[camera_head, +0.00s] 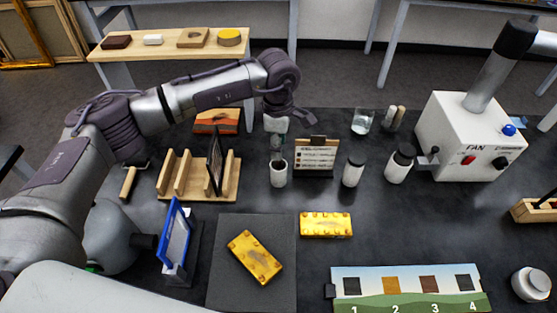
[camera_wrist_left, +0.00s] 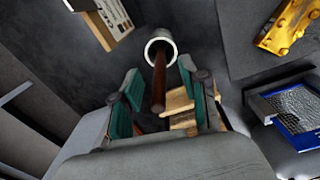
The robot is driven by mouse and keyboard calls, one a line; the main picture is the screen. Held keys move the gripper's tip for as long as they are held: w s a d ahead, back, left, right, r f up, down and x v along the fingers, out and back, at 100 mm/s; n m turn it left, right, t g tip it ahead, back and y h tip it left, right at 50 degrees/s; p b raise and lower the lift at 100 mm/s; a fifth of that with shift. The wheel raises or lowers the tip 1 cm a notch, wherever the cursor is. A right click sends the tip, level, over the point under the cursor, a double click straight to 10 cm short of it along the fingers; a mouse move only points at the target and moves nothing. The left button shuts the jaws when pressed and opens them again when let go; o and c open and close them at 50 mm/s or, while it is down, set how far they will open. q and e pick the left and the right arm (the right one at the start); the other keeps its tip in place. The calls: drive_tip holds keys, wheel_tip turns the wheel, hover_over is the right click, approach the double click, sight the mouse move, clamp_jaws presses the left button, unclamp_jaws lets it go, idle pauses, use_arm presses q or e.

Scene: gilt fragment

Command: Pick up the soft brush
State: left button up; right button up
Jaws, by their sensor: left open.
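The soft brush stands in a white cup (camera_head: 279,175). In the left wrist view its dark brown handle (camera_wrist_left: 159,78) rises from the cup (camera_wrist_left: 161,44) toward the camera; its bristles are hidden. My left gripper (camera_head: 277,142) is directly above the cup in the head view. In the left wrist view the gripper (camera_wrist_left: 158,88) is open, with its green-padded fingers on either side of the handle and visible gaps between. My right gripper is not in view.
A small sign (camera_head: 316,157) and white jars (camera_head: 353,172) stand right of the cup. A wooden rack (camera_head: 228,187) with a dark upright panel is to its left. A gilt fragment (camera_head: 255,257) lies on a grey mat (camera_head: 224,286), another (camera_head: 326,225) beside it. A white fan box (camera_head: 450,130) stands right.

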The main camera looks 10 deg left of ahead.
use_arm(q)
drive_tip(key=shift+f, duration=0.1)
clamp_jaws()
idle(0.3)
